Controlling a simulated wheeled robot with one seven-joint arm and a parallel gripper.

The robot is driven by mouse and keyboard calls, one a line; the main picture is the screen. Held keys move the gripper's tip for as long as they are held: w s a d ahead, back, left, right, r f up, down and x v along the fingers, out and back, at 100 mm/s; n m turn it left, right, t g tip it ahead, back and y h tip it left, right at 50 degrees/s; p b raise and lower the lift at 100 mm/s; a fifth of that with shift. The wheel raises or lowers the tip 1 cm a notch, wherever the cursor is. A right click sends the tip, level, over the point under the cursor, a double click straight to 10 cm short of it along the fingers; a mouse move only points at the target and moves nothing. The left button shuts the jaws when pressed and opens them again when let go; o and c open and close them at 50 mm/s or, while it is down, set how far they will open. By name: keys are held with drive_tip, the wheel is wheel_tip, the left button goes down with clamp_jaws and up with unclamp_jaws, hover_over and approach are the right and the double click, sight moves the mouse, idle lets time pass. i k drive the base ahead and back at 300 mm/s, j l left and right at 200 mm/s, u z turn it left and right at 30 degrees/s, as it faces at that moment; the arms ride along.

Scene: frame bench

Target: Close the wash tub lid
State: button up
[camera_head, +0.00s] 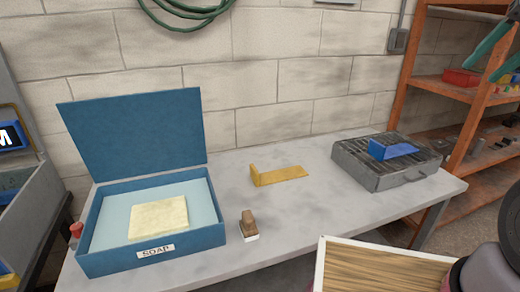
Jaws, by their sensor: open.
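The wash tub is a blue box (183,254) at the left of the bench, with a "SOAP" label on its front. Its blue lid (135,130) stands open at the back, leaning slightly backward. Inside, a cream block (158,218) lies on a pale blue surface. My gripper (482,73) shows only in part at the upper right edge, as two teal fingers apart with nothing visible between them. It is far to the right of the tub and touches neither tub nor lid.
A small brown stamp-like block (248,223) stands just right of the tub. A yellow bracket (279,176) lies mid-bench (313,205). A grey ridged case (385,172) bears a blue bracket (392,149). A white-edged wood-grained panel (385,268) is at the bottom. Orange shelving (400,85) stands right.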

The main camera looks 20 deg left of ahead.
sight(118, 138)
drive_tip(key=u, duration=1.95)
drive_tip(key=i+u, duration=0.15)
drive_tip(key=u, duration=0.25)
